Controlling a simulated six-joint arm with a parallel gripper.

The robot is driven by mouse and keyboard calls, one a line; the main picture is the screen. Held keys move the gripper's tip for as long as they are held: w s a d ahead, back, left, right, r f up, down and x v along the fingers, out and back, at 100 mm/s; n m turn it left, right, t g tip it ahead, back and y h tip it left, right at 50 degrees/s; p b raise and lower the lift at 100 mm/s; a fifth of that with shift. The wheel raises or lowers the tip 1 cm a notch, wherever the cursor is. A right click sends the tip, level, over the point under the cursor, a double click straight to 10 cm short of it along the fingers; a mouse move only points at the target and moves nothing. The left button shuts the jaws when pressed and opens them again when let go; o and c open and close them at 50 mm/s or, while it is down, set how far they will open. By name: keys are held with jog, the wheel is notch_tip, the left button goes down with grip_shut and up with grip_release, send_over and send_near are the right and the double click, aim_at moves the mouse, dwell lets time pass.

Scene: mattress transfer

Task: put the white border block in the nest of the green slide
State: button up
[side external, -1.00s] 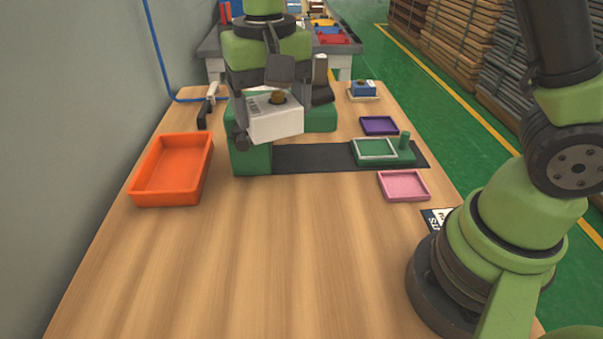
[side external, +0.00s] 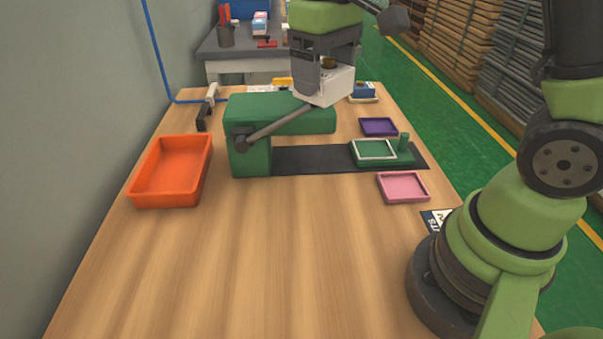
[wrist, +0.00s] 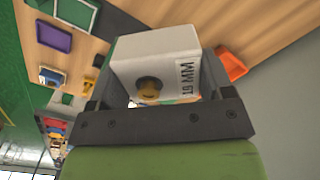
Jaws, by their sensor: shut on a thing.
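The white border block (side external: 332,88) is a white box with a dark-and-yellow knob on its face. In the wrist view the block (wrist: 180,52) shows the print "19 MM". My gripper (side external: 322,78) is shut on it and holds it in the air above the far side of the green press. The wrist view shows my gripper (wrist: 155,85) with a finger on either side of the block. The green slide (side external: 405,155) sits at the right end of a dark track, with an upright green peg. Its white-rimmed nest (side external: 375,149) looks empty, to the right and below the block.
The green press (side external: 265,120) with a grey lever (side external: 280,124) stands left of the slide. A purple tray (side external: 379,127) and a pink tray (side external: 403,187) flank the slide. An orange bin (side external: 172,171) is at left. A blue block (side external: 363,90) stands behind. The front table is clear.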

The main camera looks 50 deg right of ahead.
aim_at(325, 61)
notch_tip(325, 61, up, 5)
jog(key=shift+w+d+r, duration=0.1)
jog(key=shift+d, duration=0.05)
jog(key=d+m, duration=0.4)
jog(key=d, duration=1.6)
jog(key=shift+m, duration=0.3)
jog(key=shift+d+f, duration=0.15)
jog(key=shift+f, duration=6.2)
jog(key=shift+d+f, duration=0.15)
jog(key=shift+f, duration=6.2)
jog(key=shift+f, duration=0.25)
jog(key=o, duration=1)
jog(key=shift+o, duration=0.2)
